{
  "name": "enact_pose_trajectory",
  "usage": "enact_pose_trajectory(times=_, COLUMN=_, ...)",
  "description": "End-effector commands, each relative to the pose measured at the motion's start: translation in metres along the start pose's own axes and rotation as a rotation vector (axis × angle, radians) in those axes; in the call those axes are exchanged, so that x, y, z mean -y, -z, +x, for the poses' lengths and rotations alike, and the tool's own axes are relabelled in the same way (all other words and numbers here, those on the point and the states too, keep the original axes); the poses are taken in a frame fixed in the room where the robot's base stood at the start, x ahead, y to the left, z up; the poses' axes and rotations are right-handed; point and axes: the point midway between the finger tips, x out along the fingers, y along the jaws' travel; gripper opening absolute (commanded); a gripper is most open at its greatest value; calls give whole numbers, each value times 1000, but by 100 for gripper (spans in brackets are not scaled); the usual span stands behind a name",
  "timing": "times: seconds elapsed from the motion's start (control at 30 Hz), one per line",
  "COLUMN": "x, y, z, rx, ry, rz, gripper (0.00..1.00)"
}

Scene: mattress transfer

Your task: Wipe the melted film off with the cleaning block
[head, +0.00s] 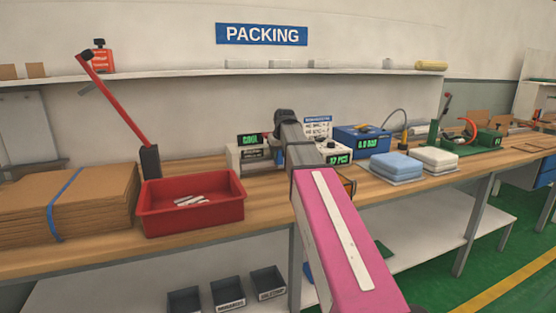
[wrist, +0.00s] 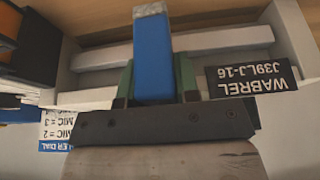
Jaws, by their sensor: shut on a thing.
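In the wrist view my gripper (wrist: 154,88) is shut on a blue block with a grey end (wrist: 152,62), which looks like the cleaning block. The block sticks out between the green fingers, its grey end near the top edge. Behind it are the long pale bars of a white machine (wrist: 220,38), with a black label plate (wrist: 253,78) at right. In the head view a white machine with a green display reading COOL (head: 250,140) stands on the bench, partly behind my arm. My gripper is hidden there. I cannot make out the melted film.
A red tray (head: 190,222) with white pieces and a stack of cardboard (head: 75,205) stand at left. A blue box with a green display (head: 362,140) and blue and white packs (head: 397,165) stand right of my arm. A red lever (head: 118,98) rises behind the tray.

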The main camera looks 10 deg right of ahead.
Motion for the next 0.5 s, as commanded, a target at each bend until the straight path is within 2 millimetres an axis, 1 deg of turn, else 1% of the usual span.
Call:
enact_pose_trajectory(times=0.37, x=0, y=1, z=-3, rx=0, ry=0, rz=0, gripper=11)
enact_pose_trajectory(times=0.5, x=0, y=4, z=-9, rx=0, ry=0, rz=0, gripper=11)
